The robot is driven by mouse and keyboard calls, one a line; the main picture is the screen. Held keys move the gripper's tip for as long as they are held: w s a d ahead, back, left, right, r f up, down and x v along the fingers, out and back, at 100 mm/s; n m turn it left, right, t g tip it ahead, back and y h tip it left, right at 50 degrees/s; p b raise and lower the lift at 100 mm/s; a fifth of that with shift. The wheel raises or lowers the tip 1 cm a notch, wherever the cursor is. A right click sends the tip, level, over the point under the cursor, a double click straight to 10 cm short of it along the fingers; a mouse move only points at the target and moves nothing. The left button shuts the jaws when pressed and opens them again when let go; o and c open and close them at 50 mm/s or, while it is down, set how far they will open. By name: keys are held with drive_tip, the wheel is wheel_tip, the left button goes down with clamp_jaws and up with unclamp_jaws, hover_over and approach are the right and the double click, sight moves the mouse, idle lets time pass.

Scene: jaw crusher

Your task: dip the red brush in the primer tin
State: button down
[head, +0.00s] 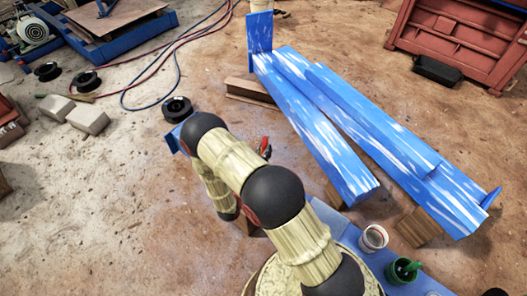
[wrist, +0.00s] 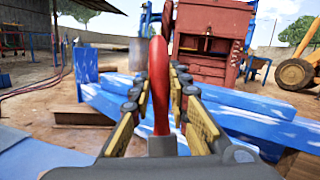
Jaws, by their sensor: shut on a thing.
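My gripper (wrist: 159,92) is shut on the red brush (wrist: 157,75), whose red handle stands upright between the two fingers in the wrist view. In the head view only a small red part of the brush (head: 265,147) shows beyond my arm, and its bristles cannot be made out. A pale tin (head: 373,238) with a reddish band stands on a blue surface (head: 327,214) to the right of my arm. No label is readable to tell which holds primer. The red brush is apart from both tins.
Long blue beams with white streaks (head: 350,115) rest on wooden blocks (head: 418,228) behind the tins. A dark object (head: 495,292) sits at the bottom right edge. Black spools (head: 177,107), pale blocks (head: 87,119) and hoses lie on the dirt at left. A red machine (wrist: 208,60) stands behind.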

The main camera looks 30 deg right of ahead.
sight(264, 142)
drive_tip(key=shift+w+d+r+p, duration=0.2)
drive_tip(key=shift+r+p, duration=0.3)
drive_tip(key=shift+r, duration=0.15)
drive_tip(key=shift+w+d+r+p, duration=0.15)
drive_tip(key=shift+w+r+p, duration=0.1)
drive_tip(key=shift+r+p, duration=0.3)
drive_tip(key=shift+w+d+r+p, duration=0.2)
drive_tip(key=shift+r+p, duration=0.2)
drive_tip(key=shift+r, duration=0.35)
drive_tip(key=shift+r+p, duration=1.9)
drive_tip(key=shift+r, duration=0.6)
